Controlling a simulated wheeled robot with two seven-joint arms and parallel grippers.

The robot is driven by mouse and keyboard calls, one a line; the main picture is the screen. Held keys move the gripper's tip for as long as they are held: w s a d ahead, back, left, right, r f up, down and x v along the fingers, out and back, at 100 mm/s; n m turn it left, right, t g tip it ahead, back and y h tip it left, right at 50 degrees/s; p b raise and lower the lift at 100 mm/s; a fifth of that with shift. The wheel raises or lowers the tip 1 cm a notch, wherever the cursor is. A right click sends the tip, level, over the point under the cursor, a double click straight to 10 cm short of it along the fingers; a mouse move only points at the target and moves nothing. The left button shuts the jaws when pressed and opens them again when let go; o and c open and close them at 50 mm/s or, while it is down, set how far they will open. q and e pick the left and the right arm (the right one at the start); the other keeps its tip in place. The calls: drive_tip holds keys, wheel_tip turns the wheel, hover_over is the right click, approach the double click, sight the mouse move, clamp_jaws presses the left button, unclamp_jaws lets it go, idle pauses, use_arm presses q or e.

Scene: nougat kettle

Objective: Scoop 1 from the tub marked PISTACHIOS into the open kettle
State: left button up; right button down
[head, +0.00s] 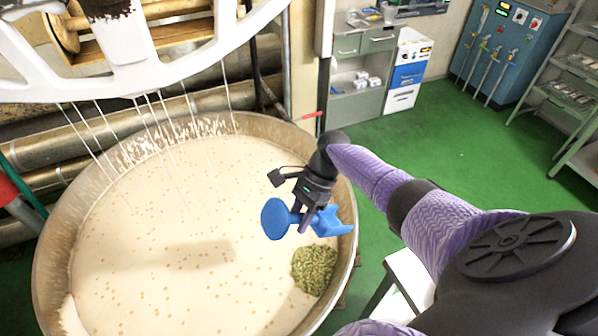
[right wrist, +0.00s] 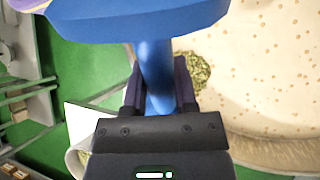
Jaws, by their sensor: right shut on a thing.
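The open kettle (head: 343,240) is a wide metal bowl full of pale nougat (head: 150,215) dotted with small tan bits. A heap of green pistachios (head: 314,269) lies on the nougat by the right rim; it also shows in the right wrist view (right wrist: 196,72). My right gripper (head: 305,212) is over the right part of the kettle, shut on the handle of a blue scoop (head: 331,222). The scoop's handle also shows between the fingers in the right wrist view (right wrist: 159,75). I cannot see whether the scoop holds anything. No tub marked PISTACHIOS can be made out. My left gripper is not in view.
A white frame (head: 120,80) with thin strands hanging from it spans the kettle's upper left. A white-topped stand (head: 411,277) is right of the kettle. Green floor (head: 430,150) is open beyond, towards a blue cabinet (head: 508,45) and grey shelves (head: 575,100).

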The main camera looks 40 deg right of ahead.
sight(299, 215)
wheel_tip(299, 215, up, 3)
drive_tip(key=h+p, duration=0.2)
drive_tip(key=p, duration=0.2)
drive_tip(key=h+p, duration=0.3)
drive_tip(key=p, duration=0.1)
drive_tip(key=shift+a+m+g, duration=0.1)
drive_tip(key=shift+m+g, duration=0.2)
drive_tip(key=shift+h+p, duration=0.55)
drive_tip(key=shift+h, duration=0.45)
drive_tip(key=shift+f, duration=0.2)
